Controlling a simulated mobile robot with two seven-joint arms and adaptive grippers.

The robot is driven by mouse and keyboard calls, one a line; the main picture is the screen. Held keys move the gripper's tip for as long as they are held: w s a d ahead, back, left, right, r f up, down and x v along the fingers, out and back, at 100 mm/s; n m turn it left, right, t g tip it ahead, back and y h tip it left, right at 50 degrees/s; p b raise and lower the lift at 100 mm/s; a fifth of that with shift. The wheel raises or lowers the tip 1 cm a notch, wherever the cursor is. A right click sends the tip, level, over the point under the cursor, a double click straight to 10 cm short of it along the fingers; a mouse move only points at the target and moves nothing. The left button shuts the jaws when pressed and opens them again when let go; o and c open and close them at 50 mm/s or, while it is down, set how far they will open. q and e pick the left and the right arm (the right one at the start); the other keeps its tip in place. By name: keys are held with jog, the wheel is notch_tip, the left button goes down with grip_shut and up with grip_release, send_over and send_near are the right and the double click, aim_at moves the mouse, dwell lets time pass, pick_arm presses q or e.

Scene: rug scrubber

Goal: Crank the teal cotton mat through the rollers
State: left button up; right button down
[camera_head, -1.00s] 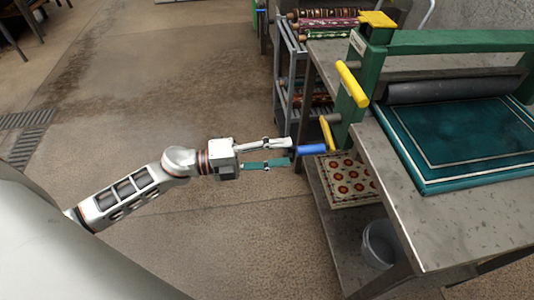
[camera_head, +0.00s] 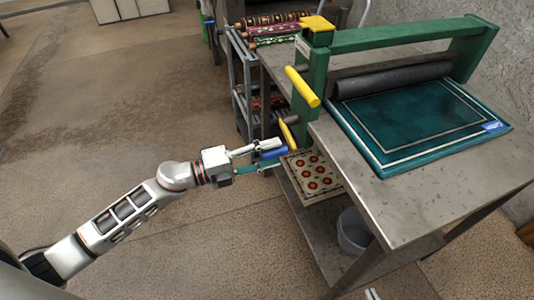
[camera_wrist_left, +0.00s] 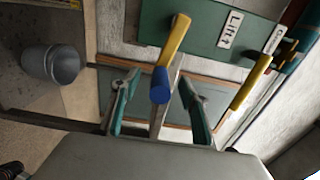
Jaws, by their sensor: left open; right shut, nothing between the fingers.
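The teal mat (camera_head: 410,115) lies flat on the steel table, its far edge at the dark roller (camera_head: 390,80) of the green press (camera_head: 400,37). The crank's yellow arm (camera_head: 287,134) hangs at the press's left side with a blue grip (camera_head: 273,153). My left gripper (camera_head: 278,154) is open, its fingers on either side of the blue grip. The left wrist view shows the blue grip (camera_wrist_left: 160,85) between the open fingers (camera_wrist_left: 158,90), with gaps at both sides. Only a tip of my right gripper (camera_head: 372,294) shows at the bottom edge; it is shut and empty.
A yellow lever (camera_head: 302,86) sticks out above the crank. A patterned mat (camera_head: 313,178) lies on the shelf below, with a grey bucket (camera_head: 354,232) nearby. A rack with rolled rugs (camera_head: 275,30) stands behind. The floor left of the table is clear.

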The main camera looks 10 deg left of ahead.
pick_arm(q)
jog(key=c, duration=1.1)
pick_arm(e)
jog(key=shift+s+a+f, duration=0.1)
pick_arm(q)
jog(key=shift+r, duration=0.1)
